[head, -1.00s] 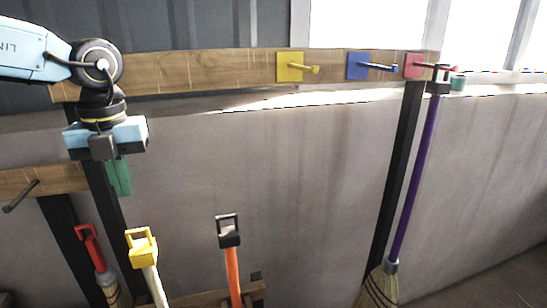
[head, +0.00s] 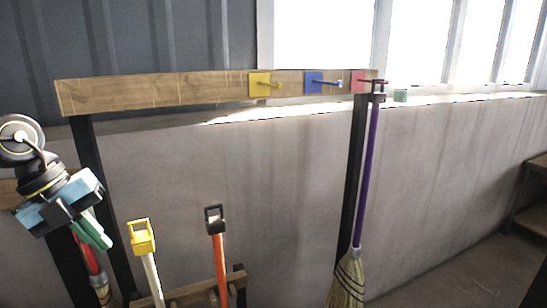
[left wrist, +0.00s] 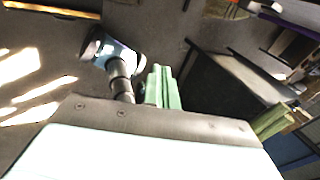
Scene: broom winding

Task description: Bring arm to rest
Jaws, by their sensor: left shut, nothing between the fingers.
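My left gripper (head: 97,236) is at the left of the head view, tilted down to the right, with its green fingers together and empty. Its fingers also show in the left wrist view (left wrist: 166,88). Behind it is the red-handled broom (head: 91,260), partly hidden by the gripper. The purple broom (head: 367,180) hangs upright by its black loop at the red hook (head: 358,83), bristles down. The yellow hook (head: 260,85) and the blue hook (head: 316,82) are bare. My right gripper does not show clearly in either view.
The wooden rail (head: 160,94) on black posts runs in front of a grey wall. Space before the wall's middle is open.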

